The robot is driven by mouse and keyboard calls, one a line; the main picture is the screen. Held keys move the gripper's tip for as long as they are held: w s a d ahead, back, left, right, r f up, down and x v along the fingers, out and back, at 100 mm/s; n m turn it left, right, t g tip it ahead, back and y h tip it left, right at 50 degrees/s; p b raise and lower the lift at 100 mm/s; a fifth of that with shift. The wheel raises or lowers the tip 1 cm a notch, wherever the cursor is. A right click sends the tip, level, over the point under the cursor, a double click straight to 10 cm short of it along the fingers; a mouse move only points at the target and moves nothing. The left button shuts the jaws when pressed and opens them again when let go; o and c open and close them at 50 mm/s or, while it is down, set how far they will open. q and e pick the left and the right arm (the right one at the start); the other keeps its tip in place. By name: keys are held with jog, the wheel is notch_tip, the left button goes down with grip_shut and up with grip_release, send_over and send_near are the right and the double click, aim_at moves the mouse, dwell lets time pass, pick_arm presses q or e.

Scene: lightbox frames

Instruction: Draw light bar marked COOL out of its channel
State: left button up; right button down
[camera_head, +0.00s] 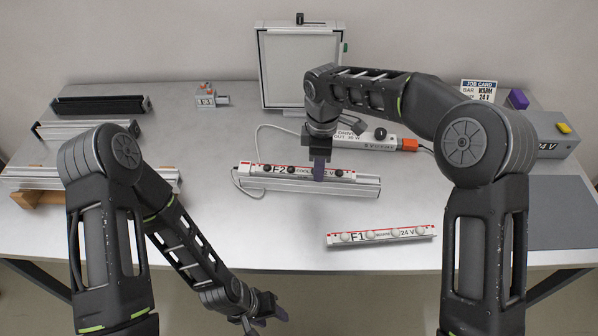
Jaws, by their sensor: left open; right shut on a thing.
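The light bar marked COOL (262,170) is red and white with "F2" and dark round knobs. It lies along the top of a silver channel (355,188) in the middle of the table. My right gripper (319,172) comes down from above and is shut on the COOL bar, right of its label. Whether the bar is lifted clear of the channel, I cannot tell. My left gripper (270,312) is open and empty, low in front of the table's front edge.
A second bar marked F1, 24 V (380,236) lies at the front right. Behind the channel are a white driver box (380,140) and a framed panel (300,65). A cable loops left of the channel.

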aim_at(343, 174)
jog(key=shift+d, duration=0.2)
dwell(0.4)
jog(key=shift+s+d, duration=0.2)
jog(key=shift+d, duration=2.6)
jog(key=shift+r, duration=0.15)
jog(key=shift+r+p, duration=1.25)
jog(key=shift+r, duration=0.65)
